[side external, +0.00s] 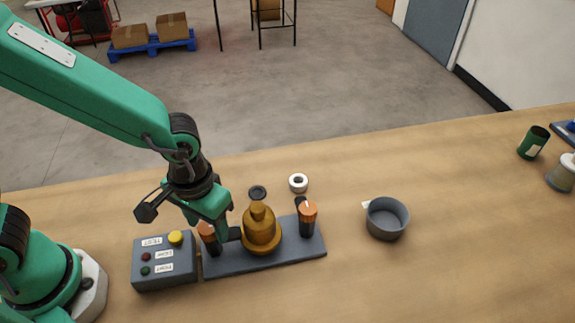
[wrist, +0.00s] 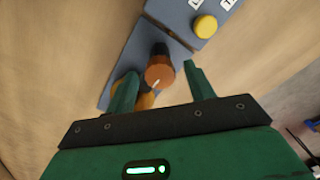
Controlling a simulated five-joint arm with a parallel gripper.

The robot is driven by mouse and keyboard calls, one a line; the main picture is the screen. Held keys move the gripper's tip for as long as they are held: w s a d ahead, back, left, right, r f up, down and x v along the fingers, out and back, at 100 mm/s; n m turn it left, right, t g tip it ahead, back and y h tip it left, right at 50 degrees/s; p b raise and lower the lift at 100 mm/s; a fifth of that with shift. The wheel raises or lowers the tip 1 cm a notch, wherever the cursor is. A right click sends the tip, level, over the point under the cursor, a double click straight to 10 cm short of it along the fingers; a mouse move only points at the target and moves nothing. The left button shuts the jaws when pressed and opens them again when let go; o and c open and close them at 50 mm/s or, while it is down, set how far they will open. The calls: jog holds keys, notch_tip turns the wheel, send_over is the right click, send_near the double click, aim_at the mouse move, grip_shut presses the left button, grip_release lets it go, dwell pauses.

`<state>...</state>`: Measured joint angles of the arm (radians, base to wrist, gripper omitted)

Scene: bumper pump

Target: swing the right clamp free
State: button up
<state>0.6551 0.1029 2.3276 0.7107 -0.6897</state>
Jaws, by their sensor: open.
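A brass pump body (side external: 262,232) stands upright in the middle of a grey base plate (side external: 290,258). An orange-capped clamp stands on each side of it: one at picture right (side external: 308,216), one at picture left (side external: 208,240). The pictures do not show which one is named the right clamp. My gripper (side external: 209,224) is open, pointing down over the picture-left clamp and partly hiding it. In the wrist view an orange cap (wrist: 160,72) shows between the open fingers (wrist: 160,68), with no clear contact. The brass body (wrist: 147,100) is mostly hidden behind a finger.
A control box (side external: 165,262) with a yellow button (side external: 175,237) adjoins the plate's left end. A black ring (side external: 257,192) and a white ring (side external: 298,183) lie behind the plate. A grey cup (side external: 387,218) stands right; a green can (side external: 533,144) is farther right. Table between them is clear.

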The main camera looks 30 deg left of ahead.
jog(key=shift+f, duration=0.2)
jog(key=c, duration=1)
jog(key=shift+o, duration=0.2)
